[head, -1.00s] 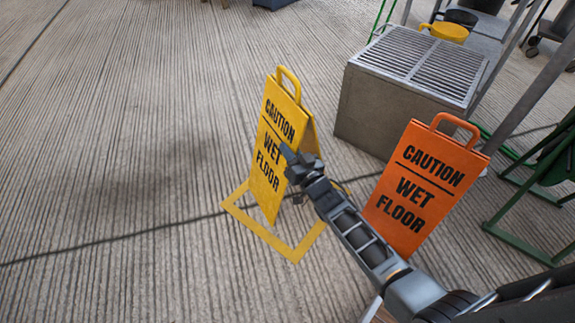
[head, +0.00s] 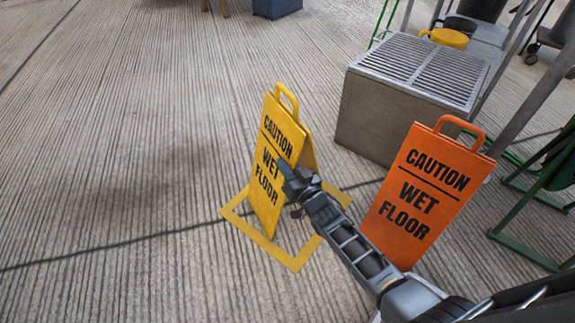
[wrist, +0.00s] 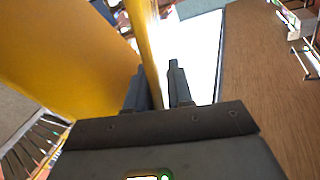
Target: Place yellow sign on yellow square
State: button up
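The yellow caution sign (head: 267,185) stands upright with its two panels spread, inside the outline of the yellow square (head: 247,231) on the floor. The lower edge of its front panel is near the square's left-front side; its rear panel's foot is hidden by my arm. My gripper (head: 291,183) is at the right edge of the sign's front panel. In the wrist view, my two fingers stand apart on either side of the yellow panel edge, with a bright gap between that edge and the right finger.
An orange caution sign (head: 420,195) stands close to the right of my arm. A grey box with a grated top (head: 405,105) is behind it, with a green-framed chair (head: 540,190) at the far right. The floor on the left is clear.

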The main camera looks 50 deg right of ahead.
jog(key=shift+o, duration=1.4)
jog(key=shift+r, duration=0.1)
jog(key=shift+r, duration=0.15)
jog(key=p+v, duration=0.3)
jog(key=v, duration=0.9)
jog(key=shift+s, duration=0.15)
